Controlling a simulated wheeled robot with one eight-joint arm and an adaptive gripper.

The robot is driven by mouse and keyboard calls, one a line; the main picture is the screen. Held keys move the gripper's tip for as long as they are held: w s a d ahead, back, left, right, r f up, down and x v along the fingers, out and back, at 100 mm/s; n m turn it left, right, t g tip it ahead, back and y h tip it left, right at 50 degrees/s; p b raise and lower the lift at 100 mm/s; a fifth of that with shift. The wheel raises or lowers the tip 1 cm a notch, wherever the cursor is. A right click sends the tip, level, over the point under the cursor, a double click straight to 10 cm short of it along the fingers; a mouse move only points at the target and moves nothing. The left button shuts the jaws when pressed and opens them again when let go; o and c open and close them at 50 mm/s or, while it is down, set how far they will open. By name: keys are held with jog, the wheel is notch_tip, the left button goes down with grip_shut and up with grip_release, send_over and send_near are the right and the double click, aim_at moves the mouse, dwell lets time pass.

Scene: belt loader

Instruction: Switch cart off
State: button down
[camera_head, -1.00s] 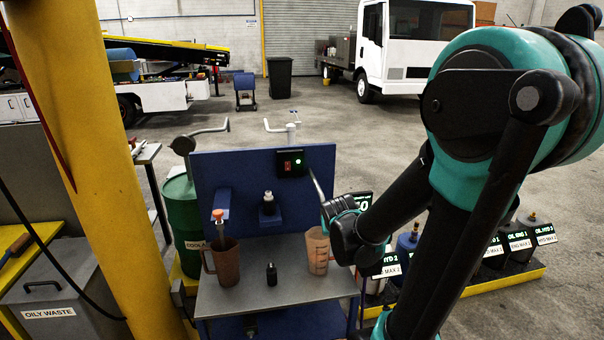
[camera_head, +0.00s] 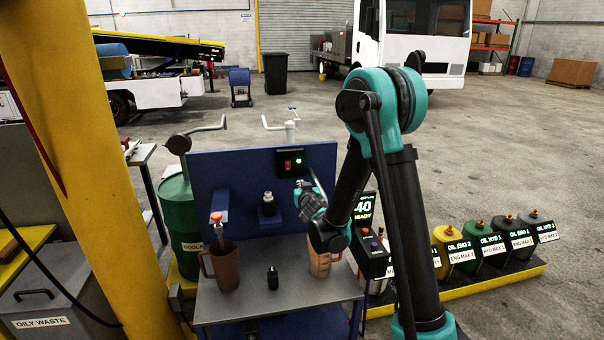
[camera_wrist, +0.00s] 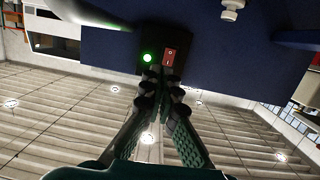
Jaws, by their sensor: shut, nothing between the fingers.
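The cart has a blue back panel (camera_head: 235,185) and a grey top (camera_head: 250,298). A black switch box (camera_head: 280,170) at the panel's upper right carries a red rocker switch (camera_head: 290,166) and a lit green lamp (camera_head: 299,161). In the wrist view the red rocker (camera_wrist: 170,57) sits right of the glowing green lamp (camera_wrist: 147,58). My gripper (camera_wrist: 161,74) is shut and empty, its tips just below the rocker in that picture. I cannot tell whether they touch the box. In the head view my gripper (camera_head: 299,187) is just below the box.
Two brown jugs (camera_head: 226,270) (camera_head: 320,262) and a small black bottle (camera_head: 272,276) stand on the cart top. A dark bottle (camera_head: 268,204) sits on a panel bracket. A yellow pillar (camera_head: 85,150) stands left; oil containers (camera_head: 478,245) line the right.

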aim_at(290, 170)
jog(key=shift+w+a+f+y, duration=0.15)
jog(key=shift+w+a, duration=0.05)
jog(key=shift+a, duration=0.25)
jog(key=shift+w+a+f+y, duration=0.1)
jog(key=shift+w+a+y, duration=0.1)
jog(key=shift+a, duration=0.2)
jog(key=x, duration=1.4)
jog(key=shift+r, duration=0.15)
jog(key=shift+w, duration=0.1)
jog(key=shift+w, duration=0.35)
jog(key=shift+s+f, duration=0.1)
jog(key=shift+f, duration=0.15)
